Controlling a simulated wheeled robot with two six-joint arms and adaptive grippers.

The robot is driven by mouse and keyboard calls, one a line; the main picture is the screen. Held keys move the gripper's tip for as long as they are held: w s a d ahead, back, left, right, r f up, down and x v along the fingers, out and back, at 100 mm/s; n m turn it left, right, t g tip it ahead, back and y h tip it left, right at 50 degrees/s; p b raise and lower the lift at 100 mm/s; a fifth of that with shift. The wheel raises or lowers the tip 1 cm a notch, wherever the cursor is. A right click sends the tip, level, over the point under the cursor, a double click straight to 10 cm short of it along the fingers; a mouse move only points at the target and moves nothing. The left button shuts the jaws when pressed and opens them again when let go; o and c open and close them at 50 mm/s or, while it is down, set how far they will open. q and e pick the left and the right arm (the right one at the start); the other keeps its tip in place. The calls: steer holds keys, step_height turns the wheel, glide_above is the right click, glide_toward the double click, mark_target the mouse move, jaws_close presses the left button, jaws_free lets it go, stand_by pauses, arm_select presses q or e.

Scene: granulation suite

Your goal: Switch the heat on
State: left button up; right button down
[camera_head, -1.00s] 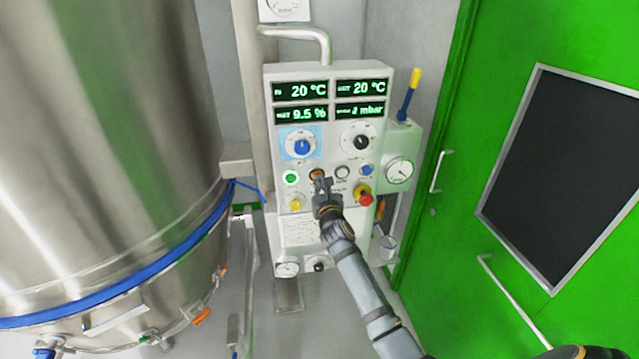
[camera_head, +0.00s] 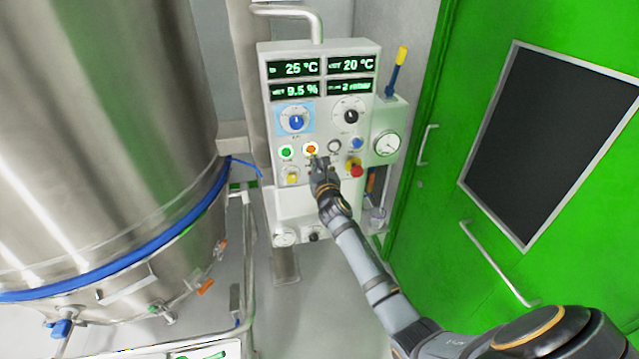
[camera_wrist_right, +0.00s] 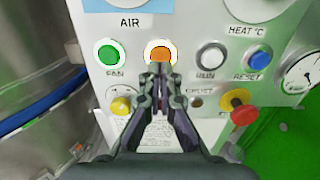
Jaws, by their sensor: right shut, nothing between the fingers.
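The control panel (camera_head: 300,200) is a white box with displays, dials and buttons. Its orange button (camera_head: 311,149) glows inside a pale ring, and it also shows in the wrist view (camera_wrist_right: 160,50); its label is hidden behind my fingers. My right gripper (camera_head: 315,160) is shut and empty. In the wrist view its fingertips (camera_wrist_right: 160,68) overlap the button's lower edge; I cannot tell whether they touch it. The dial labelled HEAT °C (camera_wrist_right: 255,8) is at the upper right. The upper left display (camera_head: 295,68) reads 25 °C. My left gripper is not in view.
Near the fingers are a green FAN button (camera_wrist_right: 109,53), a white button (camera_wrist_right: 211,56), a blue RESET button (camera_wrist_right: 259,58), a yellow knob (camera_wrist_right: 120,105) and a red knob (camera_wrist_right: 243,114). A steel vessel (camera_head: 110,130) stands left, a green door (camera_head: 460,70) right.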

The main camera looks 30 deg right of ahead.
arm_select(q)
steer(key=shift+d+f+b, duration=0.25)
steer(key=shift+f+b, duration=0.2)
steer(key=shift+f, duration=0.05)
arm_select(e)
steer(key=v, duration=0.8)
steer(key=shift+s, duration=0.2)
steer(key=shift+s, duration=0.1)
